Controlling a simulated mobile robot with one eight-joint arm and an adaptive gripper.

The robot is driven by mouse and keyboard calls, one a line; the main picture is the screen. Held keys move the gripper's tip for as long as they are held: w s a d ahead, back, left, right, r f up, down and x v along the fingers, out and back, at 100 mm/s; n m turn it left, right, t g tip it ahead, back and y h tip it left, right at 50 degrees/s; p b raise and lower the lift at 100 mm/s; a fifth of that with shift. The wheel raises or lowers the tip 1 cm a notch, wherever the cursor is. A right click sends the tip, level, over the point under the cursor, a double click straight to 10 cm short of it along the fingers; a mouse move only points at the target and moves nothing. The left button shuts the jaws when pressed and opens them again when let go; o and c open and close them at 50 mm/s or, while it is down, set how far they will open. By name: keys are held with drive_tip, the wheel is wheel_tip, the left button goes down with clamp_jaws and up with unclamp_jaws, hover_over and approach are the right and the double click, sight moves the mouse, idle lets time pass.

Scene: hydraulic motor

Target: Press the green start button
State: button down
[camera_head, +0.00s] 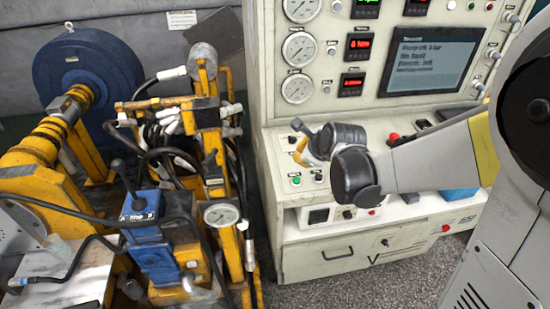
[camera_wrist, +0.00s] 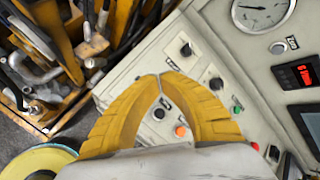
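My gripper (camera_head: 299,152) hangs over the left part of the control console's sloped panel in the head view. In the wrist view its two yellow fingers (camera_wrist: 160,76) meet at the tips with nothing held between them. A green button (camera_head: 296,181) shows near the console's front left corner, below and close to the fingers. In the wrist view a green button (camera_wrist: 237,109) shows beside the right finger; I cannot tell whether it is the same one. The fingers hide part of the panel, and contact with it cannot be told.
The panel also carries an orange button (camera_wrist: 181,131) and black knobs (camera_wrist: 186,50). Gauges (camera_head: 298,50), red displays (camera_head: 353,84) and a screen (camera_head: 430,60) stand behind it. A yellow and blue hydraulic rig (camera_head: 150,235) with hoses stands at the left, with a narrow gap between.

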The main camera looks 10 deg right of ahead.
sight(297, 181)
drive_tip(key=shift+w+f+m, duration=0.1)
drive_tip(key=shift+f+m, duration=0.05)
drive_tip(key=shift+m, duration=0.15)
drive_tip(key=shift+f, duration=0.1)
drive_tip(key=f+b, duration=0.2)
drive_tip(key=w+f+b, duration=0.1)
drive_tip(key=f+b, duration=0.1)
drive_tip(key=f, duration=0.1)
drive_tip(key=f+b, duration=0.3)
drive_tip(key=shift+w+f, duration=0.2)
drive_tip(key=shift+f, duration=0.05)
drive_tip(key=shift+f, duration=0.15)
idle(1.2)
drive_tip(key=shift+f+b, duration=0.25)
drive_tip(key=shift+b, duration=0.25)
